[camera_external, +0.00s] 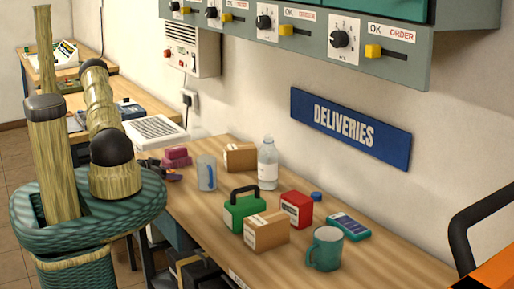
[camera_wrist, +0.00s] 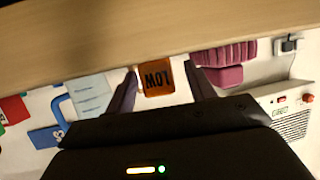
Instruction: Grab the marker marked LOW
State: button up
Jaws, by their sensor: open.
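The marker (camera_wrist: 157,78) is a small orange-brown block with the dark word LOW, upside down in the wrist view. It lies between the two dark fingertips of my gripper (camera_wrist: 161,70), with a gap visible on the left and on the right. My gripper is open and holds nothing. In the external view my gripper (camera_external: 168,172) is a small dark shape low over the wooden table, left of the pale blue mug. I cannot make out the marker in that view.
A pink ridged object (camera_external: 177,155) sits close beside my gripper and shows right of the fingers in the wrist view (camera_wrist: 225,62). The pale blue mug (camera_external: 206,172), a cardboard box (camera_external: 240,157) and a bottle (camera_external: 267,165) stand to the right on the table (camera_external: 205,215).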

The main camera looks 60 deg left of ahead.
aim_at(169, 170)
jog(key=c, duration=1)
jog(key=shift+c, duration=0.2)
jog(key=shift+r+b, duration=0.55)
jog(key=shift+r, duration=4.45)
